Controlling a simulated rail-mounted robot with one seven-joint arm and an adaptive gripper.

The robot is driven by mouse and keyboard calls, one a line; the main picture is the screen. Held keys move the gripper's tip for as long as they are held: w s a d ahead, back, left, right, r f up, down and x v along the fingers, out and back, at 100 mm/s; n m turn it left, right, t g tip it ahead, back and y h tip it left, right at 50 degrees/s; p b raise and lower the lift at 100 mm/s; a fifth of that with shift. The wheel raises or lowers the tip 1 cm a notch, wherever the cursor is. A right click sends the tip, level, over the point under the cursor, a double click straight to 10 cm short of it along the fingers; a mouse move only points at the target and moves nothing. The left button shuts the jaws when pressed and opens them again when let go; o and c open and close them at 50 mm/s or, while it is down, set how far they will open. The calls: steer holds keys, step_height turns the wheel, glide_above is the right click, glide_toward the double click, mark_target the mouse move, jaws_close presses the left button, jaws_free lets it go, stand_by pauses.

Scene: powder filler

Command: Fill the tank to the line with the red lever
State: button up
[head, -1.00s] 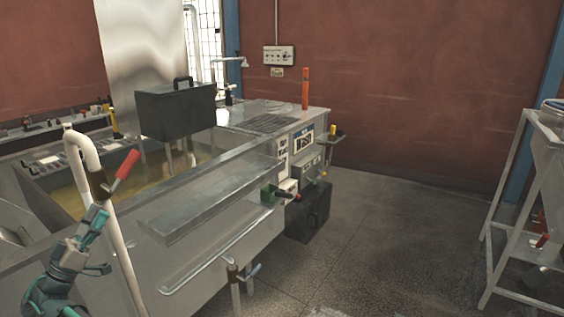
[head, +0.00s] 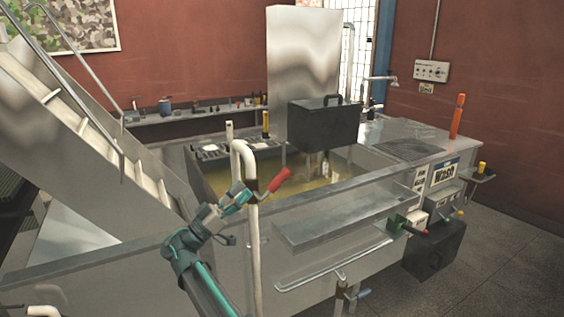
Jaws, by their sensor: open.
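The red lever (head: 280,180) is fixed to a dark valve on the white bent pipe (head: 253,240) at the tank's near side. It slants up to the right. The metal tank (head: 345,185) behind it holds murky yellow-brown liquid (head: 232,183). I cannot make out a fill line. My gripper (head: 237,217) is open and empty, just left of the pipe and below the lever's left end. One finger overlaps the valve area in the picture; I cannot tell whether it touches.
A black box (head: 325,124) with a handle stands over the tank. A metal shelf (head: 330,222) juts from the tank's front. A conveyor-like chute (head: 90,140) fills the left. Green- and red-handled fittings (head: 407,224) sit at the right front. Floor is clear at far right.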

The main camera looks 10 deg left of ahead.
step_height(320, 180, up, 5)
steer(key=y+p, duration=0.2)
steer(key=p, duration=0.3)
steer(key=m+g+y+p, duration=0.2)
steer(key=g+y, duration=0.1)
steer(key=y, duration=0.1)
glide_toward(273, 182)
steer(key=p+x, duration=0.4)
steer(key=x, duration=0.6)
steer(key=shift+w+d+f+p, duration=0.2)
steer(key=shift+w+d+p, duration=0.15)
steer(key=shift+w+d, duration=0.2)
jaws_close()
